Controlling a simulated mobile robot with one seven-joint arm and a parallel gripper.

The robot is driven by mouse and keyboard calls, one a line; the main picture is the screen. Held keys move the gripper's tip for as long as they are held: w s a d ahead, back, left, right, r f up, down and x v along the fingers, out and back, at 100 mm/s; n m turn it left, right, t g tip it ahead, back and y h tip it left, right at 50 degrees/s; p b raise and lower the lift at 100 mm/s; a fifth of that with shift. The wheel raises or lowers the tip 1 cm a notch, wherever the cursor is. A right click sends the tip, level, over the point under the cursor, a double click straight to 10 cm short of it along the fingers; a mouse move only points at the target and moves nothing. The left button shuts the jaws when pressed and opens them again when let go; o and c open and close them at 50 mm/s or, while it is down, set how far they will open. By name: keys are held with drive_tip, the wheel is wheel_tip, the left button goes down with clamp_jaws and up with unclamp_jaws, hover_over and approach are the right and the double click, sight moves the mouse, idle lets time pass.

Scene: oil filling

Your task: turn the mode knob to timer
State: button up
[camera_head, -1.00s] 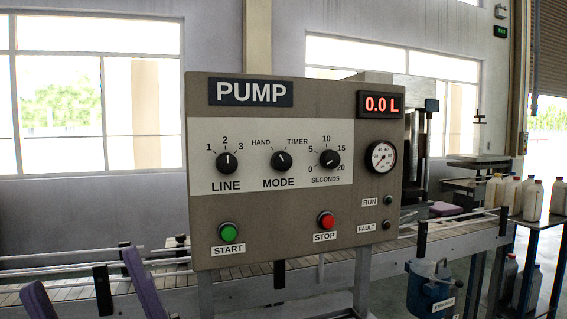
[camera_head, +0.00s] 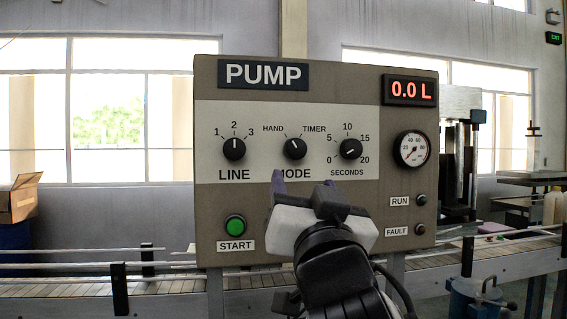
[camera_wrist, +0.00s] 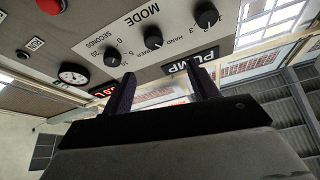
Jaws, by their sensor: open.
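The mode knob (camera_head: 295,149) is black and round, in the middle of the pump panel (camera_head: 212,215). Its white mark leans up and left, toward HAND; TIMER is printed to its upper right. My gripper (camera_head: 305,186) is in front of the panel, below the knob in the picture, and covers part of the MODE label and the STOP button. In the wrist view the picture is turned over. There the mode knob (camera_wrist: 153,38) shows beyond and between the two dark, spread fingers of my gripper (camera_wrist: 160,72). The gripper is empty and apart from the knob.
The line knob (camera_head: 234,149) stands left of the mode knob, the seconds knob (camera_head: 350,149) right of it. A green start button (camera_head: 235,227) is low on the panel. The display (camera_head: 410,91) reads 0.0 L. A conveyor (camera_head: 165,290) runs behind.

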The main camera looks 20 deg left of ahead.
sight(297, 150)
drive_tip(key=shift+m+h, duration=0.3)
drive_tip(key=shift+h, duration=0.2)
drive_tip(key=p+x, duration=0.1)
drive_tip(key=x, duration=0.3)
drive_tip(key=p+x, duration=0.1)
drive_tip(key=x, duration=0.4)
drive_tip(key=p+x, duration=0.1)
drive_tip(key=x, duration=0.3)
drive_tip(key=shift+w+d+p, duration=0.15)
drive_tip(key=shift+w+p, duration=0.25)
drive_tip(key=shift+w, duration=0.05)
drive_tip(key=shift+c, duration=0.3)
drive_tip(key=c, duration=0.9)
